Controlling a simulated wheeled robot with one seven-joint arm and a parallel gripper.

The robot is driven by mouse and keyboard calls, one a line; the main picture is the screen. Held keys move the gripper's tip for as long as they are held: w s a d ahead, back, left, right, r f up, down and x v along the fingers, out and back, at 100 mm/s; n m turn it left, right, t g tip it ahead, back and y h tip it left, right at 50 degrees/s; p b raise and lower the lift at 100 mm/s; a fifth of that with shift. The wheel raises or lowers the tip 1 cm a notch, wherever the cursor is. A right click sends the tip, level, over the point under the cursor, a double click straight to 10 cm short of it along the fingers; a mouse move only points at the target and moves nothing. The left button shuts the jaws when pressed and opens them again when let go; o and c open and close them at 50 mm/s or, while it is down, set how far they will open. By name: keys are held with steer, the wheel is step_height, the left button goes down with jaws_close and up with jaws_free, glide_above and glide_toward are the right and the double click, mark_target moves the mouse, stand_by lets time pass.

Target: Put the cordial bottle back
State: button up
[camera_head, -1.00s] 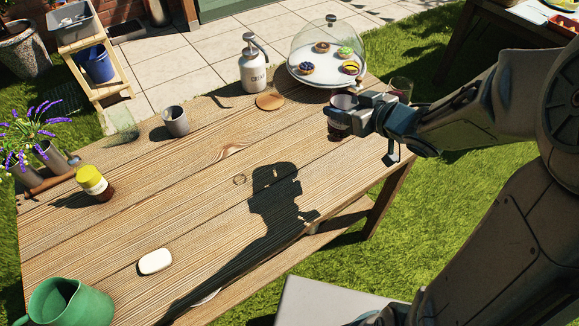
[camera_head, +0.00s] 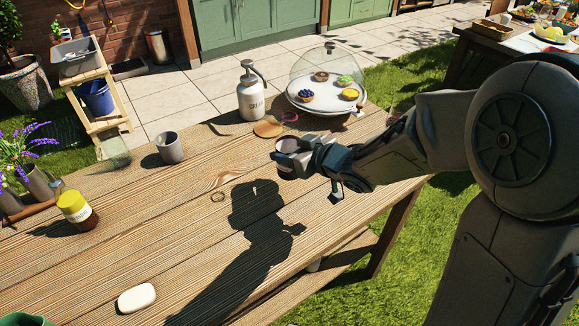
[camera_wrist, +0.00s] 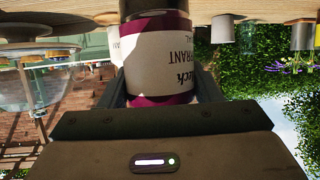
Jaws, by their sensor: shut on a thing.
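My gripper (camera_head: 281,157) is shut on the cordial bottle, over the right part of the wooden table. In the wrist view the bottle (camera_wrist: 162,60) stands between the fingers, with a white label with dark lettering and dark magenta bands. That view is upside down, with the table at its top. In the head view the gripper hides much of the bottle; a pale part (camera_head: 288,145) shows above the fingers. I cannot tell whether its base touches the table. A round wooden coaster (camera_head: 267,129) lies bare on the table behind and a little left of the gripper.
A cream pump bottle (camera_head: 251,97) and a domed cake stand (camera_head: 303,103) stand behind. A grey cup (camera_head: 169,147), yellow-lidded jar (camera_head: 77,211) and white soap (camera_head: 137,298) are further left. The table's middle is mostly clear.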

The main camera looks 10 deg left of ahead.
steer(key=shift+a+f, duration=0.2)
steer(key=shift+f+b, duration=0.55)
steer(key=shift+f, duration=1.35)
steer(key=shift+f, duration=0.25)
steer(key=o, duration=1.3)
steer(key=shift+r, duration=0.1)
steer(key=shift+r, duration=0.1)
steer(key=shift+d+r, duration=0.15)
steer(key=shift+r, duration=0.05)
steer(key=p+v, duration=0.1)
steer(key=v, duration=1)
steer(key=shift+s+d, duration=0.25)
steer(key=shift+d, duration=0.05)
